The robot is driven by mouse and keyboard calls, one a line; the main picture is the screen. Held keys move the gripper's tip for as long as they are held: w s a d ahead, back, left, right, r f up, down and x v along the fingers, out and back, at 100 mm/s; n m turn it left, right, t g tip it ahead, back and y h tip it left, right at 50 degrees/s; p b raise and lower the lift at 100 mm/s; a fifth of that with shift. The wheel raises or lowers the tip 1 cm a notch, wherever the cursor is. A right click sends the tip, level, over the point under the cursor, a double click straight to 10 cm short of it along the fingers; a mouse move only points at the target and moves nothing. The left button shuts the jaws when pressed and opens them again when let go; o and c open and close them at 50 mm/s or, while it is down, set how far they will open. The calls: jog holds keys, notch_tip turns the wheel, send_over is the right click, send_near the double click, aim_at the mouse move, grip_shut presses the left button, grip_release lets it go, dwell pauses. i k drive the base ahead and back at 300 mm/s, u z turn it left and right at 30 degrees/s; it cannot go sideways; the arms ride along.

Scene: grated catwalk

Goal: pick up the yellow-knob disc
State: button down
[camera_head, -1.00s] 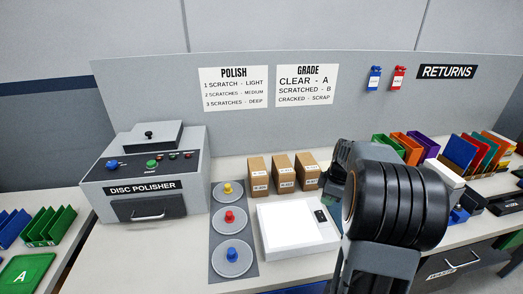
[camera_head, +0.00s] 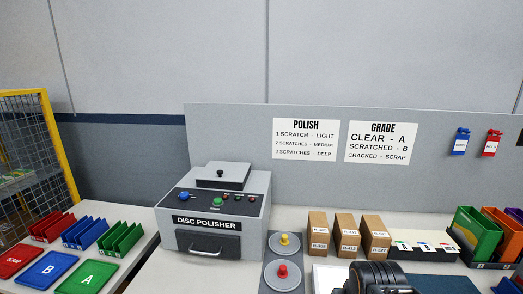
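The yellow-knob disc (camera_head: 284,244) is a round grey disc with a yellow knob at its centre. It lies at the back of a dark grey mat (camera_head: 264,287) on the bench, just right of the disc polisher (camera_head: 213,220). The red-knob disc (camera_head: 283,275) lies in front of it on the same mat. The blue-knob disc is out of view below the frame. Part of my black arm (camera_head: 380,277) shows at the bottom, right of the discs. My gripper is not in view.
Several brown boxes (camera_head: 346,235) stand right of the discs. Coloured racks (camera_head: 484,236) are farther right. Left of the polisher, a separate table holds red, blue and green trays (camera_head: 87,279) and racks. A yellow-framed mesh fence (camera_head: 29,147) stands at the far left.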

aim_at(285, 244)
jog(key=z, duration=0.05)
jog(key=k, duration=1.15)
jog(key=u, duration=1.1)
jog(key=i, duration=1.75)
jog(key=z, duration=0.8)
